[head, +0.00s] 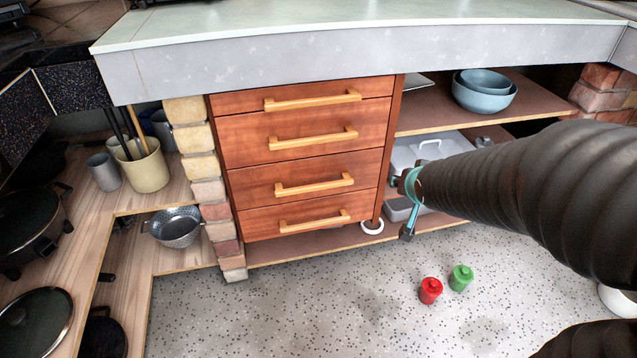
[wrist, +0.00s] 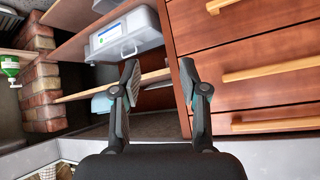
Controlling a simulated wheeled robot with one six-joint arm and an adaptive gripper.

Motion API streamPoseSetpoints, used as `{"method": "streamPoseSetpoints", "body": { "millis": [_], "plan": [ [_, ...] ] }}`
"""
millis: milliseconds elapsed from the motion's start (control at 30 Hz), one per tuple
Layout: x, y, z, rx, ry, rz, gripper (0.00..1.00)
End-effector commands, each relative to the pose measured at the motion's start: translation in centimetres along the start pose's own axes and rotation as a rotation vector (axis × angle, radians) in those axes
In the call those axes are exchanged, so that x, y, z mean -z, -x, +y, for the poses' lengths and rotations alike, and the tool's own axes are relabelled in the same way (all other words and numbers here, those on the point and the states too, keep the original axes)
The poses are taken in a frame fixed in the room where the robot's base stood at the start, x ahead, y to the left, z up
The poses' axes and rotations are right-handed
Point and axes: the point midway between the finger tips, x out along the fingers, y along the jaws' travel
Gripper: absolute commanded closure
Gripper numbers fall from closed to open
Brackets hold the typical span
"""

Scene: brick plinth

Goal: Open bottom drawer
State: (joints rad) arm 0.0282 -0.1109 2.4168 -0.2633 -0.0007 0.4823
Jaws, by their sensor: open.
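The bottom drawer (head: 306,208) is the lowest of the stacked reddish-brown wooden drawers in the head view. Its front is shut, flush with those above. Its pale wooden bar handle (head: 315,221) is horizontal and uncovered. My gripper (head: 401,207) is to the right of the drawer stack, in front of the open shelves, apart from the handle. In the wrist view my gripper (wrist: 158,80) is open and empty, with its fingers wide apart. There the picture looks turned over, with drawer fronts on the right; the bottom drawer cannot be clearly picked out.
A grey countertop (head: 370,55) overhangs the drawers. A brick pillar (head: 207,185) stands left of them. Right-hand shelves hold blue bowls (head: 484,90) and a lidded box (head: 430,150). A red bottle (head: 430,290) and a green bottle (head: 461,278) stand on the floor. The floor before the drawers is clear.

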Motion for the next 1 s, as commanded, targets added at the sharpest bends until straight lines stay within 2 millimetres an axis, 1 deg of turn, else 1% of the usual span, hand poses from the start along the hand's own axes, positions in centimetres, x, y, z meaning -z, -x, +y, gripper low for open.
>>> {"method": "streamPoseSetpoints", "body": {
  "millis": [33, 200, 300, 367, 400, 500, 600, 667, 800, 900, 1000],
  "plan": [
    [-0.4, -2.3, -0.2, 0.02, -0.019, 0.009, 0.56],
    [-1.1, -8.3, -1.7, 0.123, -0.095, 0.063, 0.56],
    [-2.1, -11.5, -2.6, 0.196, -0.148, 0.083, 0.56],
    [-2.9, -13.3, -3.3, 0.244, -0.183, 0.091, 0.56],
    [-3.5, -14.5, -3.7, 0.278, -0.208, 0.094, 0.56],
    [-5.4, -17.1, -4.7, 0.366, -0.277, 0.095, 0.56],
    [-7.5, -19.4, -5.6, 0.458, -0.357, 0.087, 0.56],
    [-9.0, -20.5, -6.1, 0.514, -0.408, 0.078, 0.56],
    [-12.7, -22.6, -7.1, 0.65, -0.543, 0.046, 0.56],
    [-15.4, -23.6, -7.6, 0.746, -0.65, 0.015, 0.56],
    [-18.0, -24.0, -7.9, 0.835, -0.757, -0.018, 0.56]
  ]
}}
